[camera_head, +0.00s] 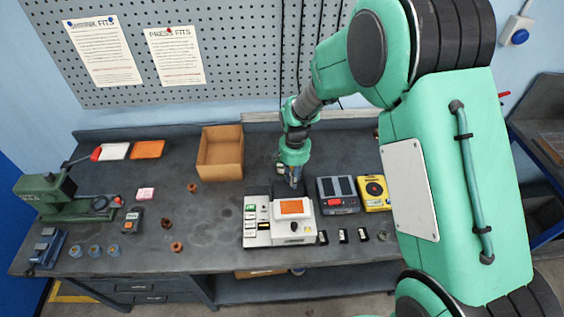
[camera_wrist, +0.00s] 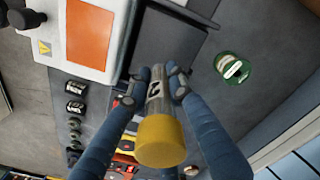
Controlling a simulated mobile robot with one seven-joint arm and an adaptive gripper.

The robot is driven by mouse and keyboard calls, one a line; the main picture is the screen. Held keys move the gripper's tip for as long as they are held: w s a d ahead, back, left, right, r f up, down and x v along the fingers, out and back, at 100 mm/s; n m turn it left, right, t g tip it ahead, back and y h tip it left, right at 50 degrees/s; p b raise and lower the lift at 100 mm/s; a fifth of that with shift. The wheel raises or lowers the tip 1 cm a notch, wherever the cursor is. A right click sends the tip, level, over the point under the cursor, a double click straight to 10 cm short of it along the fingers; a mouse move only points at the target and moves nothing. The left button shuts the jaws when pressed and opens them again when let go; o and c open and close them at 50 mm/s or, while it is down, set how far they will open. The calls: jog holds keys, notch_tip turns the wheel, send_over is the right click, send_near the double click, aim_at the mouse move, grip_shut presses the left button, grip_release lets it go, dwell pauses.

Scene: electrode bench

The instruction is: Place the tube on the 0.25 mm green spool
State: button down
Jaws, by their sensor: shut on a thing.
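In the wrist view, my gripper (camera_wrist: 158,85) is shut on a grey tube (camera_wrist: 154,104) with a broad yellow end (camera_wrist: 160,141) and a dark mark on its side. The fingers press it from both sides, and it is in the air above the bench. A green spool (camera_wrist: 233,67) with a white label lies apart from the tube, to its right in the wrist view; the label's size is not readable. In the head view, my gripper (camera_head: 294,181) is just behind the white machine, and the tube is too small to make out clearly.
The white machine (camera_head: 257,231) with an orange panel (camera_head: 291,207) stands close in front of my gripper. A grey device (camera_head: 338,195) and a yellow device (camera_head: 373,192) stand to its right. An open cardboard box (camera_head: 220,153) stands left. Bench around the green spool looks clear.

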jog(key=shift+w, duration=0.15)
send_near(282, 167)
jog(key=w+f, duration=0.2)
jog(key=shift+w+d+f, duration=0.1)
jog(key=shift+w, duration=0.25)
dwell(0.4)
jog(key=shift+f, duration=0.15)
jog(key=shift+f, duration=1.6)
jog(key=shift+f, duration=0.1)
jog(key=c, duration=2)
grip_release()
jog(key=shift+f, duration=0.1)
jog(key=o, duration=0.5)
jog(key=shift+c, duration=0.2)
